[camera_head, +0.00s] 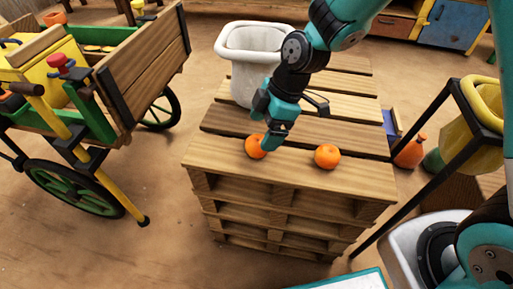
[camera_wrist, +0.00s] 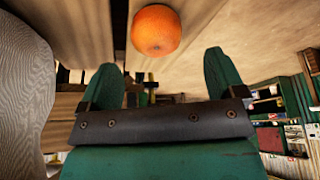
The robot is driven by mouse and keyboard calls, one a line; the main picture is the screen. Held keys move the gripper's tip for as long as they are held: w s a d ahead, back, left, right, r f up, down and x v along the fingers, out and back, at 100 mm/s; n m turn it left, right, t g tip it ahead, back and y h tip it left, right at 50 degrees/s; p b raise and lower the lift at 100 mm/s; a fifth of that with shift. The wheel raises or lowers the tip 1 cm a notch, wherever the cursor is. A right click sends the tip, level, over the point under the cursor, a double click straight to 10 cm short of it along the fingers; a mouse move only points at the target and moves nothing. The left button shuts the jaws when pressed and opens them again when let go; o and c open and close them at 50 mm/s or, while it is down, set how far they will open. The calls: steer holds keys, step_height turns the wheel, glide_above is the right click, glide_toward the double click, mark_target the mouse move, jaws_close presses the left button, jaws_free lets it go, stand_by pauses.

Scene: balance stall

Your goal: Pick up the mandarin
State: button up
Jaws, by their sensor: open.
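Two round orange fruits lie on the wooden pallet stack (camera_head: 290,178). The left mandarin (camera_head: 256,146) is partly covered by my gripper (camera_head: 270,138), whose fingertip is right beside it in the head view. The right mandarin (camera_head: 327,156) lies clear on the planks. In the wrist view my gripper (camera_wrist: 163,66) has its two green fingers spread wide, with nothing between them. One mandarin (camera_wrist: 155,30) shows past the fingertips, near the middle of the gap. I cannot tell from the wrist view alone which of the two it is.
A white bin (camera_head: 243,80) stands on the pallets behind my gripper and fills the left of the wrist view (camera_wrist: 22,95). A wooden cart (camera_head: 140,75) is at left. A black stand with a yellow basket (camera_head: 470,135) is at right. The pallet's front planks are otherwise clear.

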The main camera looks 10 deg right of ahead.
mark_target(258, 139)
steer(key=b+x, duration=0.1)
steer(key=x, duration=0.1)
steer(key=b+x, duration=0.1)
steer(key=x, duration=0.2)
steer(key=shift+w+d+f, duration=0.15)
steer(key=shift+f, duration=0.2)
steer(key=shift+r, duration=0.1)
steer(key=c, duration=1)
steer(key=shift+r, duration=0.1)
